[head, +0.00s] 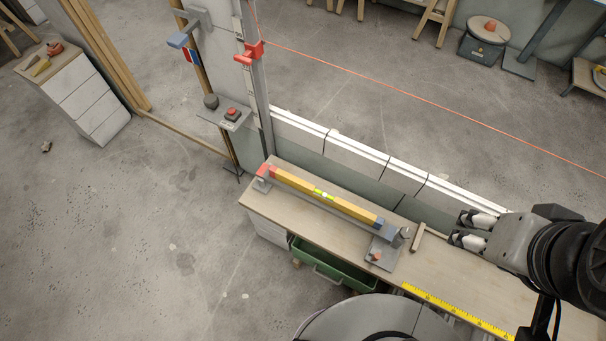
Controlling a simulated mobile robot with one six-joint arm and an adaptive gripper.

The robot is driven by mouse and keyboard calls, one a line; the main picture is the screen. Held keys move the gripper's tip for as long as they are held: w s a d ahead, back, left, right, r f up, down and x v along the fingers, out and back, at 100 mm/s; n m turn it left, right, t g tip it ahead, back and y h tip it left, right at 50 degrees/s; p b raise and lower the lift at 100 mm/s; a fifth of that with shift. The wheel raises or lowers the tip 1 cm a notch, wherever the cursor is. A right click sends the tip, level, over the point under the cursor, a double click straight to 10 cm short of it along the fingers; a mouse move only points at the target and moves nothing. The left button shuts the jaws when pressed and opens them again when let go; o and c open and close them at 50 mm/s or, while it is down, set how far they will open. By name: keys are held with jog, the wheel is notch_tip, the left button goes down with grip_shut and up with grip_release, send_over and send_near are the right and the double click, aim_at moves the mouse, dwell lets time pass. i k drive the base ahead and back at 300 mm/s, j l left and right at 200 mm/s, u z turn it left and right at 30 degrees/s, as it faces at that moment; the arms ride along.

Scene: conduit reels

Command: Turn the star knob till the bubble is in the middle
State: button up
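A yellow spirit level (345,207) lies along the wooden bench, with a red left end and a dark blue right end. Its green vial (322,194) sits near the middle, but the bubble is too small to place. The right end meets a grey stand (383,252). A small grey knob-like part (405,232) shows at the stand's upper right and a reddish piece (375,255) on its plate. I cannot tell which is the star knob. My gripper (458,228) is open and empty, to the right of the stand, its two fingers pointing left.
A small wooden piece (418,238) lies between the stand and my gripper. A yellow tape measure (458,311) runs along the bench's front edge. A low block wall (360,157) stands behind the bench. A green drawer (330,265) juts out below. An orange string (430,107) crosses behind.

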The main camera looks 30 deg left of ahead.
aim_at(405, 233)
jog(key=u, duration=0.7)
jog(key=i+j+z, duration=0.1)
jog(key=j, duration=0.2)
jog(key=i+j+z, duration=0.15)
jog(key=j, duration=0.2)
jog(key=k, duration=0.05)
